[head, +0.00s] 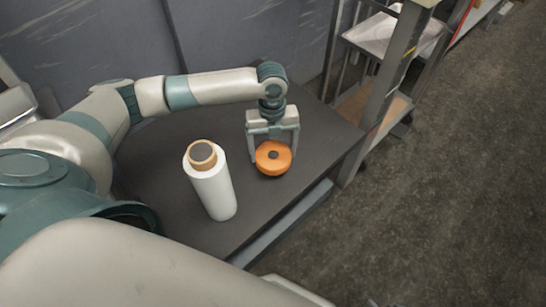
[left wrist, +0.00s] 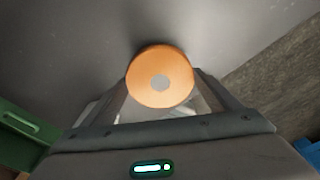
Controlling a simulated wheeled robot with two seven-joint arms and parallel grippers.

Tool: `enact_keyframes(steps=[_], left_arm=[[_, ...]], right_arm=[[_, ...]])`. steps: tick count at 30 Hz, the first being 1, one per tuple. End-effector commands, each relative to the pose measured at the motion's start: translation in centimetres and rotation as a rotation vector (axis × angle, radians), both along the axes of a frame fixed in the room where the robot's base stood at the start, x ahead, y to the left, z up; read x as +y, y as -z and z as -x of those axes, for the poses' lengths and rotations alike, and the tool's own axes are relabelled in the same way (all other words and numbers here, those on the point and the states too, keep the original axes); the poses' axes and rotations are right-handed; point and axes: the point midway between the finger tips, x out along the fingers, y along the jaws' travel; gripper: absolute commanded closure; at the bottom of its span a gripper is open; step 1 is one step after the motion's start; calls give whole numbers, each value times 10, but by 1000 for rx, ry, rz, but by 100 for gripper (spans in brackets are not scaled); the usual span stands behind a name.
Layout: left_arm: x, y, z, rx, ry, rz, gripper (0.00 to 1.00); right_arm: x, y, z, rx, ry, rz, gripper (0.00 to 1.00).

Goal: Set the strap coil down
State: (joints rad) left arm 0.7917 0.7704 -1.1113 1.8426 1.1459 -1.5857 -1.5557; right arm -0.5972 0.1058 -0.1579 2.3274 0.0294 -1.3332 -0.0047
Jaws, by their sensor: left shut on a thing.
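My left gripper (head: 272,160) points down and is shut on the coil, one finger on each side. The coil also shows in the left wrist view (left wrist: 160,93), between the fingers of the left gripper (left wrist: 162,100). I cannot tell whether its underside touches the table. My right gripper is not in view.
A white roll with a brown core (head: 214,184) stands upright on the table, left of the coil. A metal rack (head: 385,75) stands beyond the table's right end. The table's back left part is clear.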

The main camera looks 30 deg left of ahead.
Motion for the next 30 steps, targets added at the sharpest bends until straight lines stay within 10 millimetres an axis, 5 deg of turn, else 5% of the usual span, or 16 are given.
enact_keyframes(steps=[12,25,26,27,30], left_arm=[[0,38,0,0,0,-1,47],[0,42,0,-1,0,-1,47],[0,42,0,0,0,-1,11],[0,42,0,0,0,-1,1],[0,42,0,0,0,-1,0]], right_arm=[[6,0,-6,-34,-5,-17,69],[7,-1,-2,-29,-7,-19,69],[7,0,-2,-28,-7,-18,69],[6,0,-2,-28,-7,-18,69],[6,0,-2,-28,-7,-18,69]])
